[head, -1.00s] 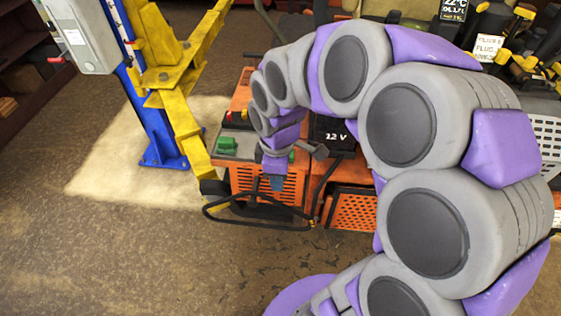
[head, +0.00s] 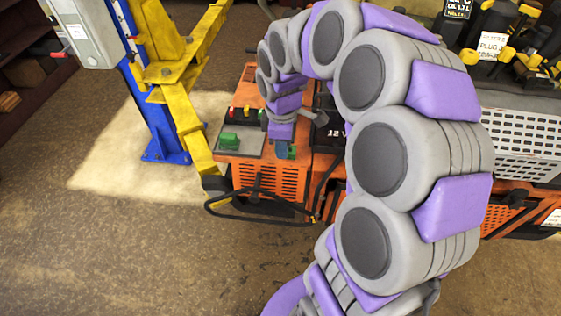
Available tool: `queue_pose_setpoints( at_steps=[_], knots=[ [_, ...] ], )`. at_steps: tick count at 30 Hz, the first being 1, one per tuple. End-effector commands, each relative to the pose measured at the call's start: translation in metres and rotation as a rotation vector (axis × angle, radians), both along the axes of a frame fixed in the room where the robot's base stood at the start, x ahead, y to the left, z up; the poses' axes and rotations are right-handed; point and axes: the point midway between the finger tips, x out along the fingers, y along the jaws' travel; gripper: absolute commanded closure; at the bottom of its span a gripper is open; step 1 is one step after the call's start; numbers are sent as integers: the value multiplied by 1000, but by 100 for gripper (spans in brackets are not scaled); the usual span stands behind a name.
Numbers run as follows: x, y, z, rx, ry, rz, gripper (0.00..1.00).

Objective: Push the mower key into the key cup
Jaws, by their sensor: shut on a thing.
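My gripper (head: 282,149) points down at the front right of the orange mower's (head: 262,181) top, close beside a small green part (head: 292,152). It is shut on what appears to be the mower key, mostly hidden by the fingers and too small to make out. A larger green piece (head: 229,140) sits on the grey panel (head: 240,149) left of my gripper. I cannot tell which part is the key cup, nor whether the key touches it.
A yellow lift arm (head: 190,130) and blue post (head: 153,115) stand left of the mower. A black cable or bar (head: 258,218) loops low at its front. Shelves with yellow-handled tools (head: 530,65) are at the back right. The floor in front is clear.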

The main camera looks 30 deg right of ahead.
Motion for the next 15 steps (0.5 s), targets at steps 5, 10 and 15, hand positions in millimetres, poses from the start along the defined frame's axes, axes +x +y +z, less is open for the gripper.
queue_pose_setpoints(
  at_steps=[5, 10, 15],
  knots=[
    [36, -30, -3, -17, -3, -9, 100],
    [54, -48, -5, -30, -4, -13, 100],
    [60, -55, -7, -35, -3, -15, 100]
  ],
)
